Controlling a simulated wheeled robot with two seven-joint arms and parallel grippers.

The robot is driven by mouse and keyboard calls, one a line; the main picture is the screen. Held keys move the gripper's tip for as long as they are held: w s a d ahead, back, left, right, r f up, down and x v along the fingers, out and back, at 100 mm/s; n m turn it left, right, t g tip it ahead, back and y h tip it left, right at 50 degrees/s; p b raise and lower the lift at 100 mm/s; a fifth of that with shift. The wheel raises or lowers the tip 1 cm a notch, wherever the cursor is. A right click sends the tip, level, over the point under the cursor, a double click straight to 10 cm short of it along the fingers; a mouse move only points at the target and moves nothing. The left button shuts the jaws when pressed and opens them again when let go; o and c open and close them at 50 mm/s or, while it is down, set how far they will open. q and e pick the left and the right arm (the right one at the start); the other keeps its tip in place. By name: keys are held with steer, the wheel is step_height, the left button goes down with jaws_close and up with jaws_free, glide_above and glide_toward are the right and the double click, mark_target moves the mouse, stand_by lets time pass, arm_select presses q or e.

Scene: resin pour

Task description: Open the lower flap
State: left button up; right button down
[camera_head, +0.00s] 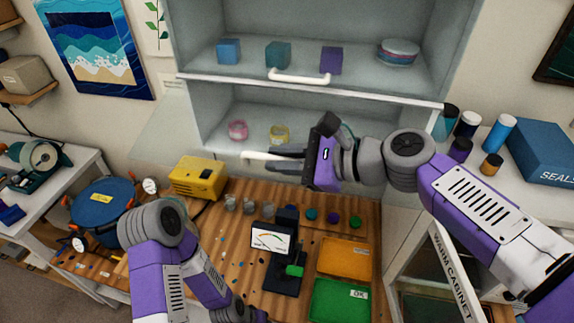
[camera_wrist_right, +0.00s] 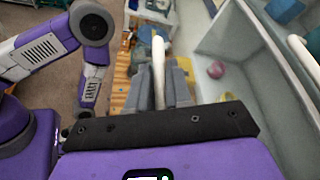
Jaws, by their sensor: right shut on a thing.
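The wall cabinet (camera_head: 188,100) has an upper and a lower compartment. The lower compartment is visible from the front, with a pink roll (camera_head: 238,130) and a yellow roll (camera_head: 279,133) inside. My right gripper (camera_head: 272,160) is at the lower front of the cabinet, shut on the white handle (camera_head: 252,155) of the lower flap. In the right wrist view the white handle (camera_wrist_right: 158,65) lies between the grey fingers. The flap's panel is hard to make out, so its exact angle is unclear. My left gripper (camera_head: 242,312) is low at the bottom edge, its fingertips not clear.
Another white handle (camera_head: 299,77) is at the upper compartment's front edge. Blocks and a round tin (camera_head: 398,52) stand in that compartment. Below is a wooden bench with a yellow box (camera_head: 199,178), a gauge stand (camera_head: 275,245), and orange (camera_head: 345,258) and green trays (camera_head: 338,302).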

steer(key=shift+m+g, duration=0.5)
steer(key=shift+m, duration=0.4)
steer(key=shift+w+r, duration=0.1)
steer(key=shift+r, duration=2.25)
steer(key=c, duration=1.4)
jaws_free()
steer(key=shift+w+f, duration=0.1)
steer(key=v, duration=0.7)
steer(key=shift+d, duration=0.3)
